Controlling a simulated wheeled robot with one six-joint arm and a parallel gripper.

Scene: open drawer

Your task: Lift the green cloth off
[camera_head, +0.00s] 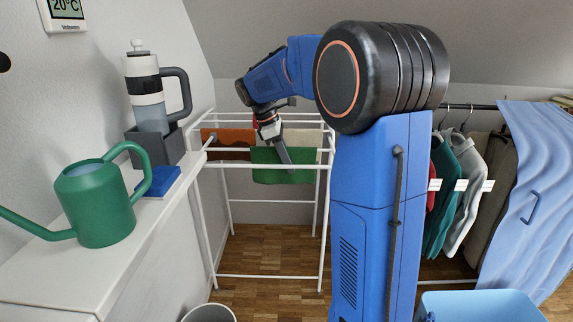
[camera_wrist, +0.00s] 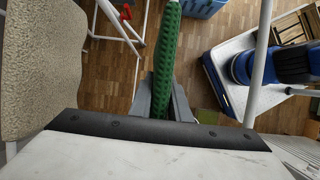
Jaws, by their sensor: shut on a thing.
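The green cloth (camera_head: 300,176) hangs on the white drying rack (camera_head: 262,277), towards its right side. In the wrist view the green cloth (camera_wrist: 169,38) is a narrow textured strip seen from above. It runs down between the two grey fingers of my gripper (camera_wrist: 163,92). In the head view my gripper (camera_head: 284,157) reaches down from above onto the cloth's upper edge. It is shut on the cloth. A white bar of the rack crosses in front of the cloth. The cloth's far side is hidden.
A brown-orange cloth (camera_head: 225,152) and a cream cloth (camera_head: 303,140) hang on the rack nearby. A green watering can (camera_head: 95,203) stands on the white ledge at left. Clothes (camera_head: 440,200) hang at right. A light blue bin (camera_head: 480,308) is at front right.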

